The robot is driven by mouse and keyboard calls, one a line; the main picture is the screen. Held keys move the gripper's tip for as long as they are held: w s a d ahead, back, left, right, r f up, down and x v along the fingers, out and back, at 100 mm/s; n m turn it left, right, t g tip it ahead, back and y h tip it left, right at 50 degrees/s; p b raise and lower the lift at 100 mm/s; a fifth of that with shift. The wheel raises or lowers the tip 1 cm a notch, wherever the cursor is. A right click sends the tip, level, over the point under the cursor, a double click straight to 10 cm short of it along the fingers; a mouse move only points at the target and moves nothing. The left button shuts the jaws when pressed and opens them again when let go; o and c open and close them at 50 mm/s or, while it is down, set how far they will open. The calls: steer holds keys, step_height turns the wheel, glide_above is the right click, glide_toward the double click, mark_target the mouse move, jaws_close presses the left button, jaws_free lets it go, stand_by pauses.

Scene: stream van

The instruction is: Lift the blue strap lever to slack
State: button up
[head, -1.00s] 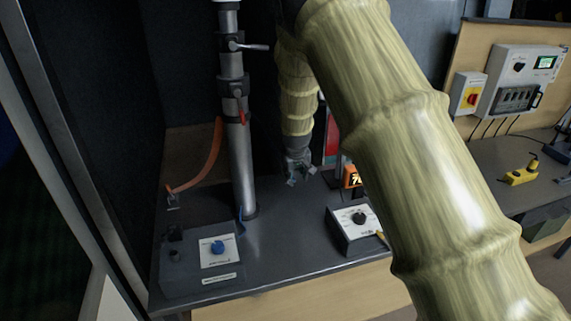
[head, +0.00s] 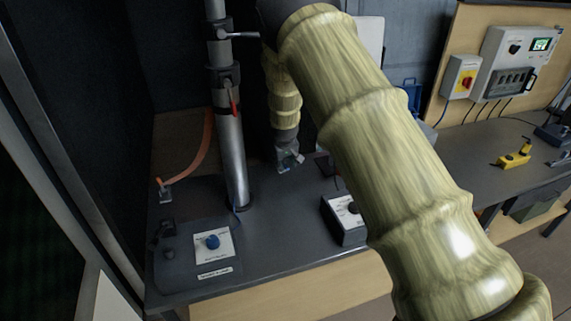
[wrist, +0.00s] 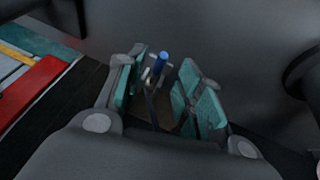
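A small blue-tipped lever (wrist: 161,60) stands upright in the wrist view, on a small metal fitting with a dark strap or rod below it. It appears between and beyond the tips of my gripper (wrist: 163,78). The two teal-padded fingers are apart, and I see no contact with the lever.
The metal mast (head: 231,150) with a red lever (head: 234,103) stands close left of my gripper. An orange strap (head: 206,150) runs beside it. A blue knob panel (head: 213,257) and a white-faced box (head: 346,216) sit on the desk. A red panel (wrist: 35,88) lies left in the wrist view.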

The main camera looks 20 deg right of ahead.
mark_target(286, 165)
steer(key=shift+w+d+f, duration=0.15)
steer(key=shift+w+f, duration=0.55)
steer(key=shift+f, duration=0.15)
steer(key=shift+s+p, duration=0.3)
steer(key=shift+s+d+r, duration=0.1)
steer(key=shift+s+r, duration=0.05)
steer(key=shift+s, duration=0.2)
steer(key=shift+w+f, duration=0.55)
steer(key=shift+f, duration=0.15)
steer(key=shift+s+r, duration=0.2)
steer(key=shift+r, duration=0.15)
steer(key=c, duration=0.7)
jaws_close()
